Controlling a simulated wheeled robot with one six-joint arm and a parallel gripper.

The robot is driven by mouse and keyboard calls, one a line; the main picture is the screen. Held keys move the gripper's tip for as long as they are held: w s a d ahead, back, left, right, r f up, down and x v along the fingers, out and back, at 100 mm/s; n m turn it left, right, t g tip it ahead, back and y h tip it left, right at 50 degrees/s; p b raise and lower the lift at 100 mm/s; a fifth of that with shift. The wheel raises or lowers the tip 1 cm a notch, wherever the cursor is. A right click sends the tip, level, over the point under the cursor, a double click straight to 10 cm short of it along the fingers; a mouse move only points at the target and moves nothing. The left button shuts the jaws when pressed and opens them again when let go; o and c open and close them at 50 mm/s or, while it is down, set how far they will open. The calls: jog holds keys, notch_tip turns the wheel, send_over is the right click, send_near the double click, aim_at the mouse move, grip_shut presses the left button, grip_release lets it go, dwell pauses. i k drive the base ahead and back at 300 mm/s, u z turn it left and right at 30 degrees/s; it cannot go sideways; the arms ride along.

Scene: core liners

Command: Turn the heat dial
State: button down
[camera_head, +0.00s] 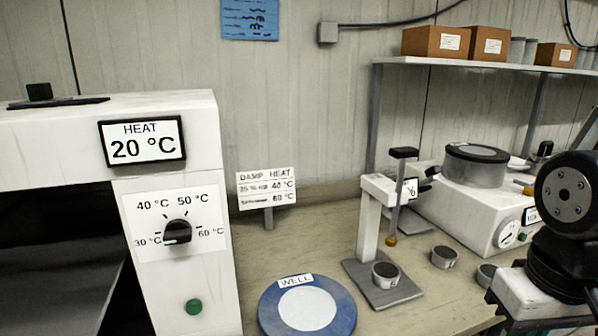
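The heat dial (178,231) is a black round knob on the white front panel of the oven-like unit (215,290) at the left. Its scale reads 30, 40, 50 and 60 °C around it. The knob's white mark appears to point lower left, toward 30 °C. The display (142,142) above it reads HEAT 20 °C. My gripper is not in view. A black jointed part of my arm shows at the right edge, far from the dial, and nothing touches the knob.
A green button (194,306) sits below the dial. The unit's dark opening (55,260) is left of the panel. A sign (266,188) lists DAMP and HEAT values. A blue WELL disc (335,312), a small press stand (368,225) and several small tins are on the bench.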

aim_at(178, 230)
jog(key=z, duration=2.05)
jog(key=i, duration=1.15)
jog(key=u, duration=2.75)
jog(key=k, duration=0.65)
jog(key=z, duration=0.1)
